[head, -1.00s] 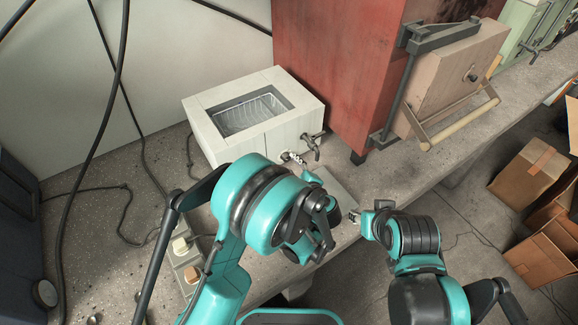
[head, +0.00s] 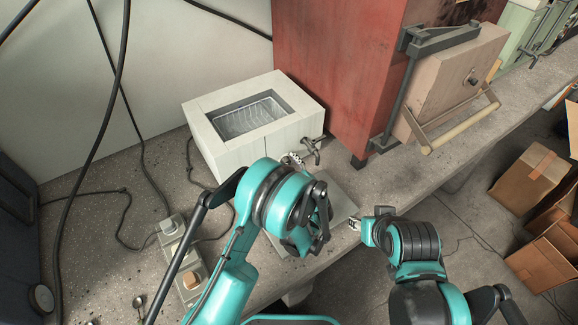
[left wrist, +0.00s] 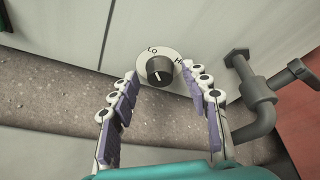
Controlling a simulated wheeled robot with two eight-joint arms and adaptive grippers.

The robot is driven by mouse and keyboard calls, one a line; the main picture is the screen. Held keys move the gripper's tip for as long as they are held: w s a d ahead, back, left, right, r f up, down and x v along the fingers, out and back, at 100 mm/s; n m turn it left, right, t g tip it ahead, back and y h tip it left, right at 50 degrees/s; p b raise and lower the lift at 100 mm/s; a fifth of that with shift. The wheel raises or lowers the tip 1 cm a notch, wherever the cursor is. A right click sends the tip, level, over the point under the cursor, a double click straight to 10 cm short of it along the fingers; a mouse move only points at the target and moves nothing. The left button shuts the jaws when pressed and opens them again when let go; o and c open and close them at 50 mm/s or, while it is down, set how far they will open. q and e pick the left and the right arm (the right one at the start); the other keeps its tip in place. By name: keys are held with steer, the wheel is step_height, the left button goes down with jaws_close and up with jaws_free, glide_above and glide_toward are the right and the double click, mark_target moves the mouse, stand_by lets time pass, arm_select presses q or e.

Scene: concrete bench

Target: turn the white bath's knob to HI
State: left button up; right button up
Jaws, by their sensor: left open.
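The white bath (head: 215,140) stands on the bench, a box with an open top and a wire basket inside. Its dark round knob (left wrist: 160,70) sits on a pale dial plate on the front face, marked Lo at the top and HI at the right. A short pale mark shows on the knob; its exact pointing is hard to read. My left gripper (head: 293,160) is open at the bath's front, its fingertips on either side of the knob in the wrist view; contact cannot be told. The knob is hidden in the head view. My right gripper (head: 358,223) is near the bench's front edge, its jaw opening unclear.
A metal tap (head: 314,147) juts from the bath's front, close right of the knob; it also shows in the wrist view (left wrist: 255,100). A red cabinet (head: 330,70) stands right of the bath. A power strip (head: 190,270) and cables lie at left.

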arm_select(q)
jaws_close()
steer(key=m+g+y, duration=0.1)
steer(key=m, duration=0.2)
steer(key=shift+d+r+g, duration=0.1)
steer(key=shift+d+g, duration=0.05)
steer(key=shift+g, duration=0.15)
steer(key=m+g+y, duration=0.1)
steer(key=m+y, duration=0.1)
steer(key=m, duration=0.1)
steer(key=shift+w+d, duration=0.15)
steer(key=m+y, duration=0.2)
steer(key=m, duration=0.1)
steer(key=shift+w+d+m+g, duration=0.1)
steer(key=shift+m+g, duration=0.2)
steer(key=shift+g, duration=0.1)
steer(key=shift+f+m+y, duration=0.2)
steer(key=shift+m+y, duration=0.7)
steer(key=shift+m, duration=0.7)
